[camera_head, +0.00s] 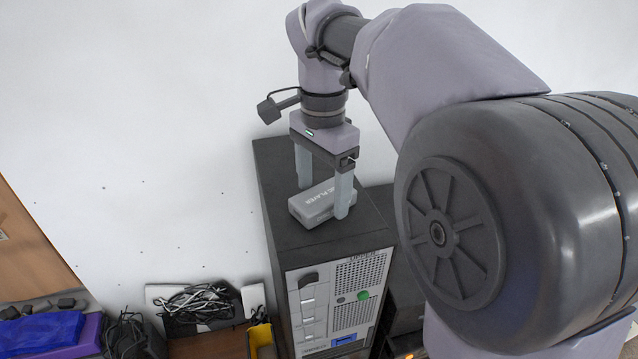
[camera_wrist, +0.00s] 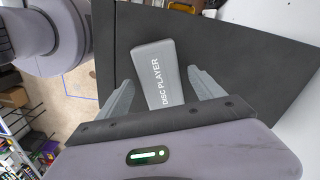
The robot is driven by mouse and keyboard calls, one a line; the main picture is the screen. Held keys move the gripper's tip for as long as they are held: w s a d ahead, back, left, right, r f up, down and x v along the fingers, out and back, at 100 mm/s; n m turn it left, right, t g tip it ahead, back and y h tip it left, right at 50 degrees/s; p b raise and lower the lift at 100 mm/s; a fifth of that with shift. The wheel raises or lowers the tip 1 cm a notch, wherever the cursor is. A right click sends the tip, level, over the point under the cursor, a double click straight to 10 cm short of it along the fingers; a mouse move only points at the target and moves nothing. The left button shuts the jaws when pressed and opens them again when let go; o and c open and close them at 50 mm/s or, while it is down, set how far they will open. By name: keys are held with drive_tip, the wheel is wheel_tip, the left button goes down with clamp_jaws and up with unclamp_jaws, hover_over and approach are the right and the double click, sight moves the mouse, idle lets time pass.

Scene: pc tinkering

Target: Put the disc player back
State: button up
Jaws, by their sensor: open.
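The disc player (camera_head: 316,201) is a small grey box with its name lettered on top. It lies on top of a black computer tower (camera_head: 345,228). In the wrist view the disc player (camera_wrist: 157,74) sits between the two fingers, with a visible space on its right side. My gripper (camera_head: 322,199) points down over the tower's top, its fingers open on either side of the disc player. In the wrist view my gripper (camera_wrist: 158,92) is also open. The tower's front shows several drive-bay covers on the left and a perforated panel with a green button on the right.
A white wall (camera_head: 130,130) stands behind the tower. Bundled black cables (camera_head: 195,303) and a yellow container (camera_head: 261,341) are at the tower's lower left. A blue and purple item (camera_head: 50,335) lies at the far lower left. Another dark case stands right of the tower.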

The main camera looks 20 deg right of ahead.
drive_tip(key=shift+o, duration=0.3)
wheel_tip(320, 180, up, 7)
drive_tip(key=p, duration=0.6)
drive_tip(key=shift+r, duration=0.1)
